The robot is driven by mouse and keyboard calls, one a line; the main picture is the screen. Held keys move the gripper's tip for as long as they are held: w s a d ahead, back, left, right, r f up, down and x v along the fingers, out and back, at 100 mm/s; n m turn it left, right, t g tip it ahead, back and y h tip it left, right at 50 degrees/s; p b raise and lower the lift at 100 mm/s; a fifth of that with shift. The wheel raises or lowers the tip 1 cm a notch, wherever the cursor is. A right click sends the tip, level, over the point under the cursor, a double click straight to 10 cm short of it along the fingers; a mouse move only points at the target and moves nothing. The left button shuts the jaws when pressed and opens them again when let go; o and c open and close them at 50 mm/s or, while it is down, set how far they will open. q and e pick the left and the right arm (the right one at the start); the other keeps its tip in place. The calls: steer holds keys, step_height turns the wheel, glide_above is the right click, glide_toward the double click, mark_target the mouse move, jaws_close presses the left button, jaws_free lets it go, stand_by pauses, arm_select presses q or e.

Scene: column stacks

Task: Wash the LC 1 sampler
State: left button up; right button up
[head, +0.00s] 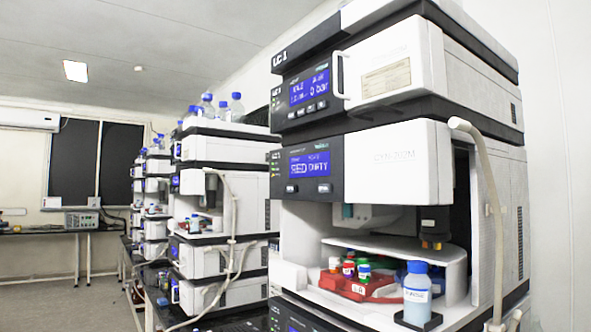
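The LC 1 stack (280,60) stands close by at the right of the head view. Its sampler module (398,160) has a blue display (309,165) that ends in the word "DIRTY"; the first word is hard to read. The bay below is open at the front. Inside, a red tray (340,286) holds several small vials with coloured caps. A blue-capped bottle (417,285) with pale blue liquid and a white label stands upright at the bay's front right. A dark part with an amber end (433,230) hangs above and behind it. Neither gripper is in view.
A pale tube (480,150) runs down the stack's right front. More instrument stacks (220,185) line the bench to the left, with bottles (222,103) on top and a looping hose (232,215). A side table (82,228) stands far left. Grey floor (45,295) is clear at lower left.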

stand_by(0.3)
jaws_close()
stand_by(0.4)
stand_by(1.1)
